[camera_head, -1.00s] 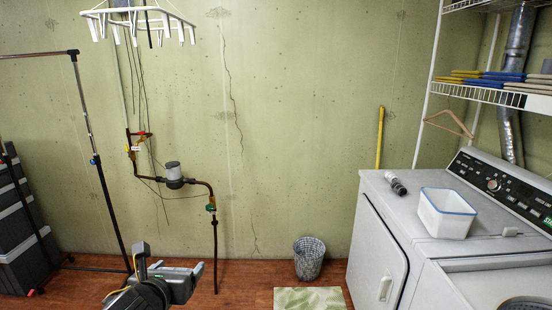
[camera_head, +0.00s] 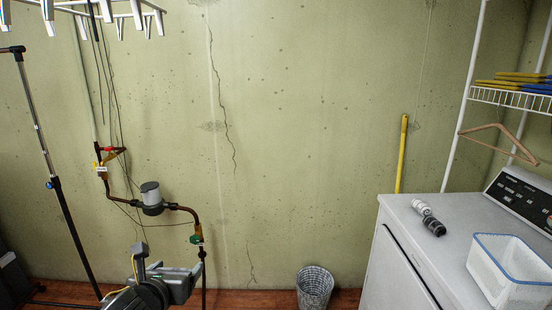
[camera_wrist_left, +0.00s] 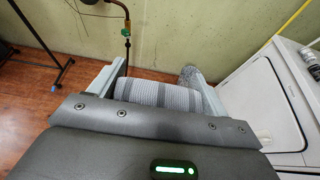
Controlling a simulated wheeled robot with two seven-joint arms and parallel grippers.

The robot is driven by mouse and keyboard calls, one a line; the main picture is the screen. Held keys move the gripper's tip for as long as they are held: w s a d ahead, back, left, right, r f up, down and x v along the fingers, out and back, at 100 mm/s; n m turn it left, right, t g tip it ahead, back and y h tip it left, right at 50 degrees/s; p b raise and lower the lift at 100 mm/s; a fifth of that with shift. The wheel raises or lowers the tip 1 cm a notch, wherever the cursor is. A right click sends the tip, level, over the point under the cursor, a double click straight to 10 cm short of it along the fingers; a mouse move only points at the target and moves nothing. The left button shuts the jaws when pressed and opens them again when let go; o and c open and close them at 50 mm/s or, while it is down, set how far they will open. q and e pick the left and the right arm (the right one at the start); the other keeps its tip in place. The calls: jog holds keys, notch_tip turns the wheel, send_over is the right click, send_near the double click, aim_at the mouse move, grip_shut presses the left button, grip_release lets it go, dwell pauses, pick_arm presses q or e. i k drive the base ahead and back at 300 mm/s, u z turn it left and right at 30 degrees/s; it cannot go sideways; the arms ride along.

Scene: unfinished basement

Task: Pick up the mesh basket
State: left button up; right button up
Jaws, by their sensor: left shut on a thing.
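The grey mesh basket (camera_head: 315,288) stands upright on the floor by the wall, cut off at the bottom of the head view. In the left wrist view, part of the mesh basket (camera_wrist_left: 191,74) shows beyond the right finger. My left gripper (camera_head: 178,285) is low in the head view, left of the basket and apart from it. In the left wrist view my left gripper (camera_wrist_left: 160,97) is shut on a grey striped roll (camera_wrist_left: 158,95) that looks like cloth. My right gripper is not in view.
A white washer (camera_head: 445,225) stands at the right, with a white blue-rimmed tub (camera_head: 490,270) and a small dark-and-white object (camera_head: 430,217) on it. Brown pipes (camera_head: 125,197) run along the wall. A clothes rack (camera_head: 70,215) stands at the left. Floor shows between rack and washer.

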aim_at(512, 276)
jog(key=i, duration=2)
jog(key=z, duration=2.95)
jog(key=i, duration=0.5)
jog(key=z, duration=0.05)
jog(key=k, duration=0.5)
